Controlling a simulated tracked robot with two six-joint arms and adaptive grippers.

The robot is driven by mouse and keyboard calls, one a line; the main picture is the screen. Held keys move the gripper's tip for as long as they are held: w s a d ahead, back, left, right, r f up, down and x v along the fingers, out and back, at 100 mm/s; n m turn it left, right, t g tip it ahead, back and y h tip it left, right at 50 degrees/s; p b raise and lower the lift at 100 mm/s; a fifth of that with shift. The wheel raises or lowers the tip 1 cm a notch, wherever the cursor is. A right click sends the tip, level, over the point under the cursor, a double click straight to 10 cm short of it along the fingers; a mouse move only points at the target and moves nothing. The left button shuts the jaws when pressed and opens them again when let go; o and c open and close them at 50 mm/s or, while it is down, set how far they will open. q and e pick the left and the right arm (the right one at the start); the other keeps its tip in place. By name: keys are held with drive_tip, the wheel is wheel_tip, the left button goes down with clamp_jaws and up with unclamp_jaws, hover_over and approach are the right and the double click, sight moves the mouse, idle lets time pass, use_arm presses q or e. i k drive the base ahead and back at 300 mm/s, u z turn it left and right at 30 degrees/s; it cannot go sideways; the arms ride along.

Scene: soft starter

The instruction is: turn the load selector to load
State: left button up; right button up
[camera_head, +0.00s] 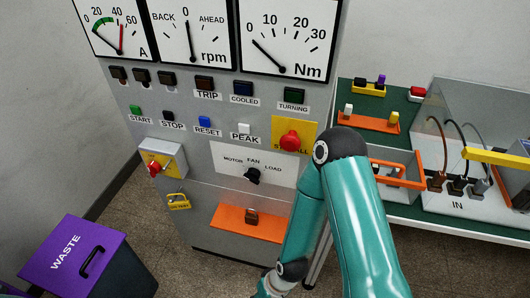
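The load selector (252,176) is a small black knob on a white plate (226,172) low on the grey panel. MOTOR is printed to its upper left, FAN above it and LOAD to its upper right. The knob is too small to tell for sure which label it points at. My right arm is teal and crosses the view just right of the selector plate. My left gripper is not in view.
Above the selector are a red mushroom button (290,141) on yellow and several small buttons. An orange shelf (228,218) juts out below. A red-handled switch box (162,164) is at left. A purple waste bin (75,255) stands lower left, a cluttered green bench (372,104) right.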

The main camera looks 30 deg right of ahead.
sight(253, 174)
drive_tip(key=u, duration=1.1)
drive_tip(key=i, duration=0.15)
drive_tip(key=z, duration=2.7)
drive_tip(key=k, duration=0.45)
drive_tip(key=u, duration=0.9)
drive_tip(key=i, duration=0.75)
drive_tip(key=z, duration=1.1)
